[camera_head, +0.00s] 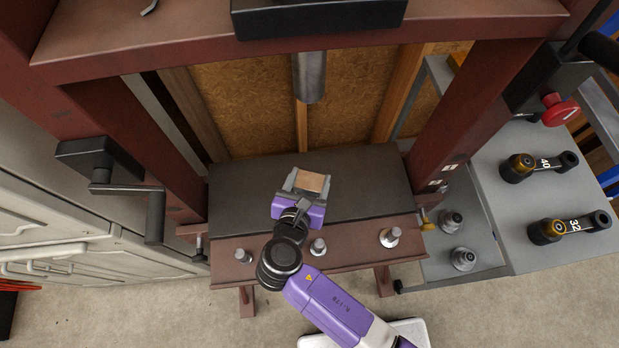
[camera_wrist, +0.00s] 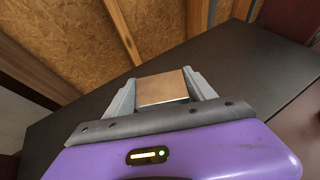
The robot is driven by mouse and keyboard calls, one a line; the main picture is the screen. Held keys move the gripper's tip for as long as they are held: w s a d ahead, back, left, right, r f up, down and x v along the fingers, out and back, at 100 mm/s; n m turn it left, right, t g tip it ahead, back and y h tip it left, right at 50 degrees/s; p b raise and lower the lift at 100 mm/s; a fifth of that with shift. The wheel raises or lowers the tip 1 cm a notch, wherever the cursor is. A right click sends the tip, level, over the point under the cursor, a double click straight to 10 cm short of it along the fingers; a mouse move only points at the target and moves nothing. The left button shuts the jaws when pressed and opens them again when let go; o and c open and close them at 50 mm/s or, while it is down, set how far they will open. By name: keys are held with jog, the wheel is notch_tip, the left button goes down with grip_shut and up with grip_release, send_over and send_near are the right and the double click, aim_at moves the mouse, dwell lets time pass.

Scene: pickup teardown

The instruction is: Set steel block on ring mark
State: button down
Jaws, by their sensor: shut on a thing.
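The steel block (camera_head: 309,182) sits between the jaws of my gripper (camera_head: 306,181), over the dark bed plate (camera_head: 375,185) of the red press. In the wrist view the block (camera_wrist: 163,88) shows a flat, brownish top face, with a grey finger of my gripper (camera_wrist: 162,92) on each side. The gripper is shut on it. I cannot tell whether the block touches the plate or hangs just above it. No ring mark shows; it may be hidden under the block or gripper.
The press ram (camera_head: 309,78) hangs behind and above the block. Red uprights stand left and right, with a black crank handle (camera_head: 130,190) on the left. Bolts (camera_head: 390,237) line the front beam. A grey bench (camera_head: 530,200) at right holds black-and-brass tools. The plate is bare on both sides.

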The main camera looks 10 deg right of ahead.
jog(key=shift+r, duration=0.15)
jog(key=shift+c, duration=1.6)
grip_release()
jog(key=shift+f, duration=0.2)
jog(key=v, duration=1.2)
